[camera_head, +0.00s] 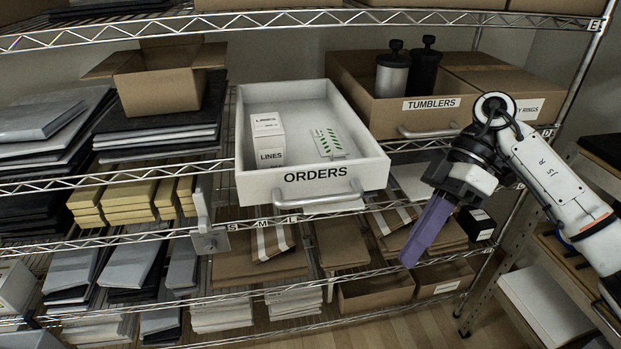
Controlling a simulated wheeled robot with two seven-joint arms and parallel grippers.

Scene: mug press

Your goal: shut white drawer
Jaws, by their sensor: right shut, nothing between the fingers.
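The white drawer (237,187) with the label "ORDERS" sits in the middle of the wire shelf and sticks out toward me, open at the top. Its handle (318,197) is on the front face below the label. Inside it are a white box marked "LINES" (268,141) and a small card with green stripes (328,142). My right gripper (410,262) has purple fingers, shut and empty. It points down and left, to the right of and below the drawer front, apart from the handle. My left gripper does not show.
A cardboard "TUMBLERS" drawer (413,119) with its own handle is right of the white drawer, holding two tumblers. Wire shelves above and below carry boxes and envelopes. A metal bracket (208,240) juts out at lower left. The space before the white drawer's front looks clear.

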